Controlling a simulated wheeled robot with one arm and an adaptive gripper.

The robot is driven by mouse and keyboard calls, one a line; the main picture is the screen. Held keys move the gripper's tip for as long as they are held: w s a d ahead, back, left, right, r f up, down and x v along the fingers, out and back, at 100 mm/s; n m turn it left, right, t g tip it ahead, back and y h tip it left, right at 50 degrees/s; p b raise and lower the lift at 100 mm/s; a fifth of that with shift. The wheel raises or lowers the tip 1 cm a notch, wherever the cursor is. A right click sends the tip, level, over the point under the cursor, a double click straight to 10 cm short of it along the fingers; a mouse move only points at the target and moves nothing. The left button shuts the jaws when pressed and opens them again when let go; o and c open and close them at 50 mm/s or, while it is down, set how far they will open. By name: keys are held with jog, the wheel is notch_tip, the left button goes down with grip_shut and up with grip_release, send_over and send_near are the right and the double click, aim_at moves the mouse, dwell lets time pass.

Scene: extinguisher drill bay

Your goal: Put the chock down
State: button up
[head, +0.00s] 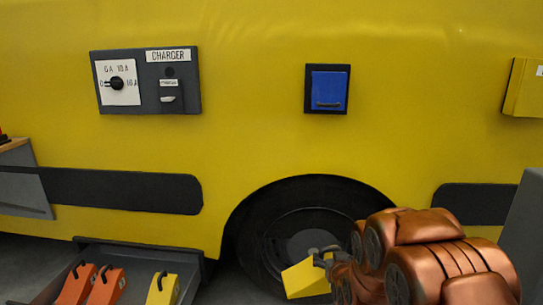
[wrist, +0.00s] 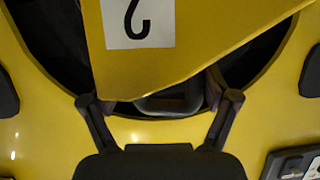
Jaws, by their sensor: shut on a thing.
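A yellow chock (head: 305,279) is held by my gripper (head: 326,258) in front of the vehicle's wheel (head: 250,235), clear of the floor as far as I can tell. In the wrist view the yellow chock (wrist: 215,35) fills the top, with a white label (wrist: 138,22) bearing a black figure that looks like a 2 turned over. My gripper (wrist: 160,104) is shut on the chock's dark handle (wrist: 170,104). The chock's lower part is cut off in the wrist view.
A grey tray (head: 135,255) at lower left holds two orange chocks (head: 78,284) (head: 107,286) and another yellow chock (head: 162,288). The yellow vehicle side (head: 250,135) carries a charger panel (head: 185,75) and a blue flap (head: 329,86). A grey block (head: 525,240) stands at right.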

notch_tip(320, 180, up, 37)
jog(key=p, duration=3.5)
jog(key=shift+p, duration=0.3)
jog(key=shift+d+f, duration=0.1)
